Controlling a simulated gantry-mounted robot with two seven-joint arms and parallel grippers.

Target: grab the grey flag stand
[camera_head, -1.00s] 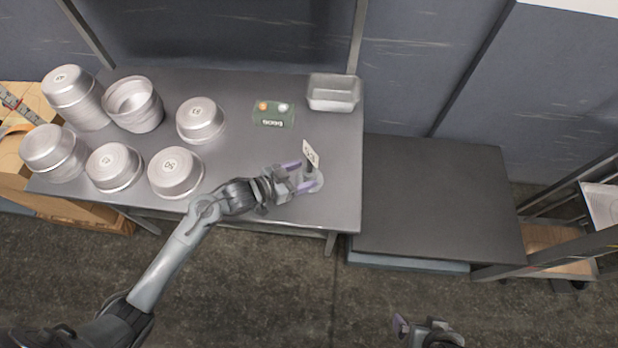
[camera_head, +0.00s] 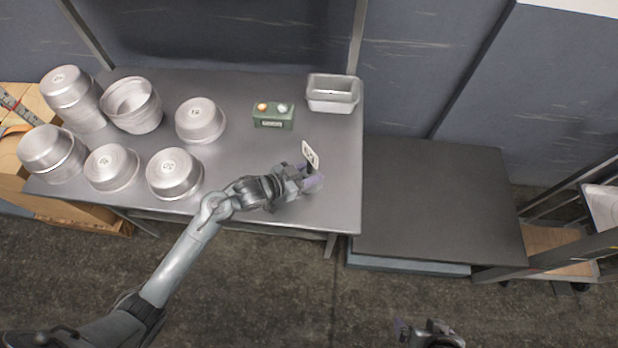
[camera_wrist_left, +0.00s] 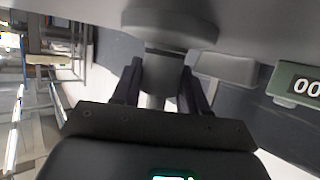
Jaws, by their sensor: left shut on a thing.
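The grey flag stand shows its white numbered card (camera_head: 310,154) in the head view, near the right front of the metal table; its base is mostly hidden by my gripper. In the left wrist view the stand (camera_wrist_left: 165,75) has a round grey base and a narrower stem between my fingers. My left gripper (camera_head: 312,178) is shut on the stem; it also shows in the left wrist view (camera_wrist_left: 158,88). My right gripper (camera_head: 402,328) is at the bottom of the head view, away from the table, and only partly in view.
Several metal pans (camera_head: 175,172) stand on the left half of the table (camera_head: 240,160). A green box with a display (camera_head: 273,116) and a rectangular loaf pan (camera_head: 332,93) stand behind the stand. A lower dark table (camera_head: 440,200) at the right is empty.

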